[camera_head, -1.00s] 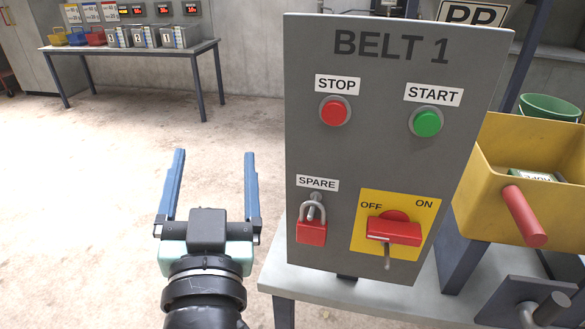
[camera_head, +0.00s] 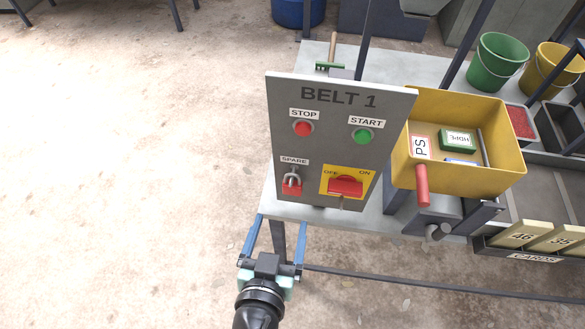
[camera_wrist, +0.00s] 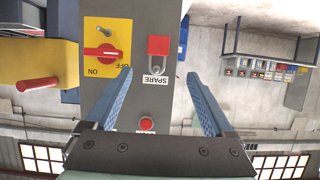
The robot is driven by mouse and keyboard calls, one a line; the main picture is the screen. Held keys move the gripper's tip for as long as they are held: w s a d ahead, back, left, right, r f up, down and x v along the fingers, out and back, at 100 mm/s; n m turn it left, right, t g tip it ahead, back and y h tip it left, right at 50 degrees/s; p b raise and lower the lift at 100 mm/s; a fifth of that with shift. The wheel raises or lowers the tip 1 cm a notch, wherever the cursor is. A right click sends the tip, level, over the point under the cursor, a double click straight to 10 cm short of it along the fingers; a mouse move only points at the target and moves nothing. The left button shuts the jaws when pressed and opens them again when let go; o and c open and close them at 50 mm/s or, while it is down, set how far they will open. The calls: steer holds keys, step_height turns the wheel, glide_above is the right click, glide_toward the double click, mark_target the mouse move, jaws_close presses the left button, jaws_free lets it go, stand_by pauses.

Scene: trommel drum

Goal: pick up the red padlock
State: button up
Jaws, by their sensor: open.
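The red padlock (camera_head: 291,187) hangs by its grey shackle on a peg under the SPARE label, at the lower left of the grey BELT 1 panel (camera_head: 326,101). My gripper (camera_head: 281,223) is open and empty, below and slightly left of the padlock in the head view, and apart from it. In the wrist view the picture is upside down. There the padlock (camera_wrist: 158,46) shows beyond and between the two blue fingers of my gripper (camera_wrist: 158,75), with its shackle pointing down.
Right of the padlock is a red rotary switch (camera_head: 345,186) on a yellow plate. STOP (camera_head: 303,129) and START (camera_head: 363,136) buttons sit above. A yellow bin (camera_head: 460,184) with a red handle stands to the right. The floor at left is clear.

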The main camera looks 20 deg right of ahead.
mark_target(292, 190)
steer(key=shift+s+f+p+x, duration=0.15)
steer(key=shift+p+x, duration=0.8)
steer(key=shift+x, duration=2.2)
steer(key=shift+s+f+p+x, duration=0.15)
steer(key=shift+p+x, duration=0.8)
steer(key=shift+x, duration=2.25)
steer(key=shift+w, duration=0.1)
jaws_close()
